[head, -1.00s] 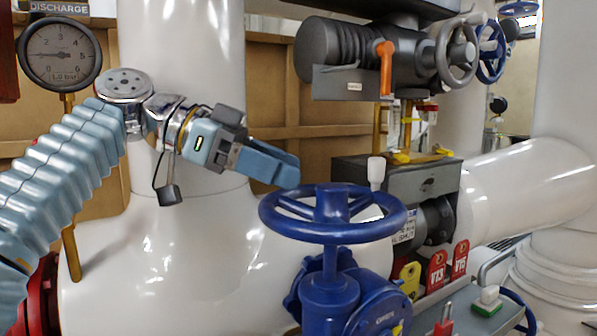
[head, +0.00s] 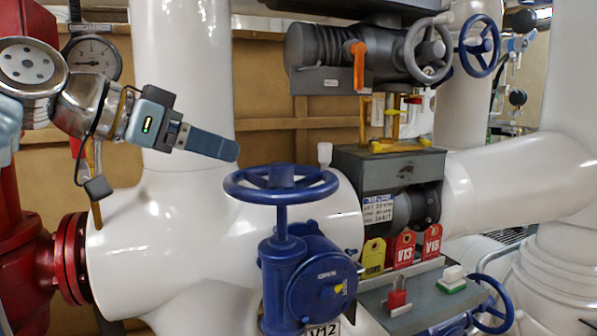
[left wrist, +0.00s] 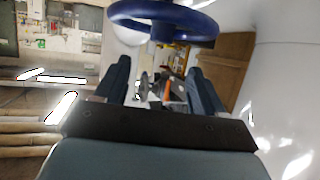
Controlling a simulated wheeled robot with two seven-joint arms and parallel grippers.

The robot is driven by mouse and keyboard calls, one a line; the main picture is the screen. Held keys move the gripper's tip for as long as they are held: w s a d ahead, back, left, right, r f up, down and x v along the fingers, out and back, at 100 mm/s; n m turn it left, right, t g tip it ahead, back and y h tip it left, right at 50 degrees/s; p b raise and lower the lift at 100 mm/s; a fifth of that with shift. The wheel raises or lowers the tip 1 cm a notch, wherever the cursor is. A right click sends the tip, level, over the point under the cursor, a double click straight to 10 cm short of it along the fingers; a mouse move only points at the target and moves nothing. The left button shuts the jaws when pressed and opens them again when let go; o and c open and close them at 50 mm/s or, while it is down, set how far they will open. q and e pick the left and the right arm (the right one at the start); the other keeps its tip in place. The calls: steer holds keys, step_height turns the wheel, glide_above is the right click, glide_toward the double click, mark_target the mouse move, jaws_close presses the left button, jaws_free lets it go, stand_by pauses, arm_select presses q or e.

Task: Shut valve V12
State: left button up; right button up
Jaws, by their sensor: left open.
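Valve V12 is a blue gearbox (head: 312,280) with a horizontal blue handwheel (head: 281,184) on top of its stem. A plate reading V12 (head: 323,329) sits at its foot, cut by the lower picture edge. My left gripper (head: 236,152) is up and to the left of the handwheel, apart from it, pointing right and slightly down. In the left wrist view the gripper's two fingers (left wrist: 154,80) stand apart with nothing between them. The handwheel (left wrist: 163,22) crosses the top of that view, beyond the fingertips. My right gripper is not in view.
A grey ledge (head: 375,307) right of the valve carries a red padlock (head: 398,294), tags including V13 (head: 404,250) and V15 (head: 432,245), and a green-and-white block (head: 451,281). A grey actuator with handwheel (head: 429,49) is above. White pipes (head: 180,230) stand close behind.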

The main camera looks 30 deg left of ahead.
mark_target(271, 165)
arm_select(q)
steer(key=x, duration=1.3)
steer(key=shift+w+f, duration=0.1)
steer(key=shift+w, duration=0.25)
steer(key=shift+c, duration=0.3)
jaws_close()
